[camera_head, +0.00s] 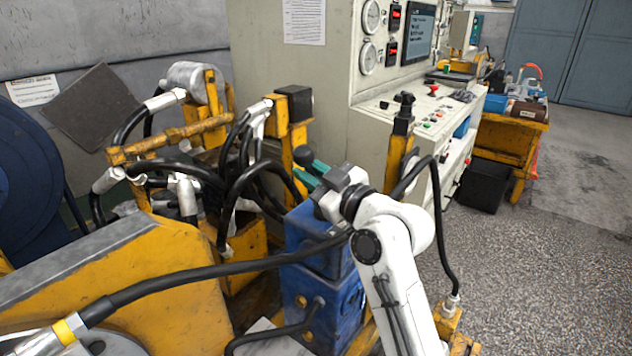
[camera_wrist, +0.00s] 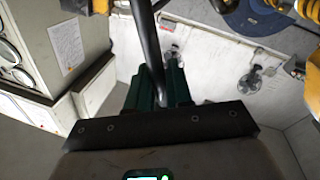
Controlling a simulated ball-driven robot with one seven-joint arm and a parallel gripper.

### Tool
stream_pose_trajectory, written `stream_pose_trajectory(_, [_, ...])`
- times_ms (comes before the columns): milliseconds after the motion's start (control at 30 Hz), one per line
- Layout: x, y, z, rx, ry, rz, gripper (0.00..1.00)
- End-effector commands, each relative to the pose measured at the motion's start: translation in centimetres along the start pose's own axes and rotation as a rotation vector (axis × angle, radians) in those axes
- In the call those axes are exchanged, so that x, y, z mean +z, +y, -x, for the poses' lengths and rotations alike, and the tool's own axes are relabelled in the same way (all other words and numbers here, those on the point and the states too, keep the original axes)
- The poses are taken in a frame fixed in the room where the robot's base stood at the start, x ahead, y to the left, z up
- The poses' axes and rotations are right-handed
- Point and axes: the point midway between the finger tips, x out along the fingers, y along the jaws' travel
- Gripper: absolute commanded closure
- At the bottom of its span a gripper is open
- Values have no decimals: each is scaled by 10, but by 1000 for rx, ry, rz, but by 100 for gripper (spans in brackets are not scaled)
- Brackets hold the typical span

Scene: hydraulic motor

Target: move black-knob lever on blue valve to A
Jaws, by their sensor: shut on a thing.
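The blue valve (camera_head: 303,287) is a blue block low in the middle of the head view, partly hidden behind my white arm. In the wrist view a dark lever rod (camera_wrist: 147,38) runs down between the green fingers of my gripper (camera_wrist: 157,82). The fingers are shut on the lever. The knob is not clear in the wrist view, and no A mark can be read.
Black hoses (camera_head: 245,185) and yellow frames (camera_head: 165,135) crowd the left side. A hose (camera_head: 190,277) crosses in front of the valve. A grey control cabinet (camera_head: 290,85) stands behind. The floor (camera_head: 540,240) at the right is open.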

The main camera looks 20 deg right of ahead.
Motion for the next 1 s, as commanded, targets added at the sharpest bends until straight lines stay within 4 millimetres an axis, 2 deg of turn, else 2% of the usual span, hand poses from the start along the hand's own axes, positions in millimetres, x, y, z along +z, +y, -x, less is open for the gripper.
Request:
stream_pose_trajectory(433, [2,-6,1,-3,1,34,100])
stream_pose_trajectory(467, [2,-6,1,-4,1,34,79])
stream_pose_trajectory(633, [1,-5,1,-3,3,33,62])
stream_pose_trajectory(867, [1,-4,1,-1,4,33,62])
stream_pose_trajectory(1000, [2,-4,11,0,4,33,62])
